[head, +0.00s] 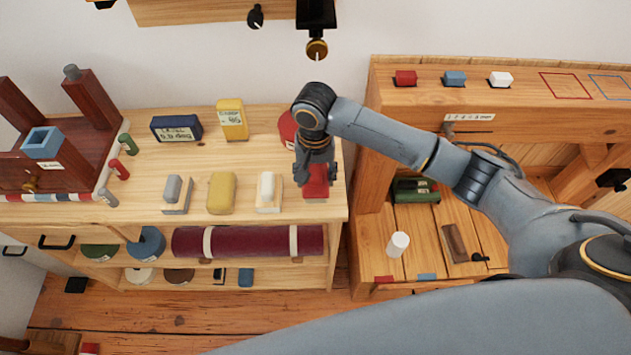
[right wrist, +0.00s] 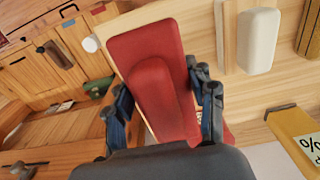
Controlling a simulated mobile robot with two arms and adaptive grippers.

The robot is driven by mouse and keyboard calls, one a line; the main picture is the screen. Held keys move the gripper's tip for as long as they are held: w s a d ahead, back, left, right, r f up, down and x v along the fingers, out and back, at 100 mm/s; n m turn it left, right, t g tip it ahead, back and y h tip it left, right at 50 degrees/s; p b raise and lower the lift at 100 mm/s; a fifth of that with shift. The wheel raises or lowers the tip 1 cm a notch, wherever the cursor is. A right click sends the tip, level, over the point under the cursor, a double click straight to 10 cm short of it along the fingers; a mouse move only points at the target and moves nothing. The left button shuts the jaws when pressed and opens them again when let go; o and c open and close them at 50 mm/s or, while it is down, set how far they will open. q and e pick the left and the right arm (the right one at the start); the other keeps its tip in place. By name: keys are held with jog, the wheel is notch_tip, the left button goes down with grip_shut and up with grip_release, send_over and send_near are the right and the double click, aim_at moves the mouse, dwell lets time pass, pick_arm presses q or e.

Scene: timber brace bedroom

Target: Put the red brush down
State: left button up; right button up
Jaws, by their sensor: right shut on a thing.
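The red brush (head: 316,184) is at the front right corner of the shelf top (head: 336,200). It has a raised grip on a flat rectangular base. In the right wrist view the red brush (right wrist: 140,50) points away from me, with a pale wooden strip along its edge. My right gripper (head: 316,172) reaches down from above and is shut on its raised grip, with a finger on each side (right wrist: 163,105). I cannot tell whether the brush touches the shelf top. My left gripper is not in view.
To the left stand a white block on a pale base (head: 268,190), a yellow block (head: 221,193) and a grey block on a base (head: 176,193). A red round thing (head: 287,128) is partly hidden behind my gripper. A wooden bench (head: 385,110) stands to the right.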

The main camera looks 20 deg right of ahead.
jog(key=shift+w+f, duration=0.25)
notch_tip(320, 180, down, 3)
jog(key=shift+w+d+f+p, duration=0.1)
jog(key=shift+w+d+p, duration=0.05)
jog(key=shift+p, duration=0.15)
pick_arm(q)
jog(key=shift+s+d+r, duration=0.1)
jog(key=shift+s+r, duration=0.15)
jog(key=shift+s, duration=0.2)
pick_arm(e)
jog(key=shift+f, duration=0.15)
jog(key=o, duration=1)
jog(key=shift+f, duration=0.15)
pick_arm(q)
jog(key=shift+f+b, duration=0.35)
pick_arm(e)
notch_tip(320, 180, up, 12)
jog(key=shift+r, duration=0.15)
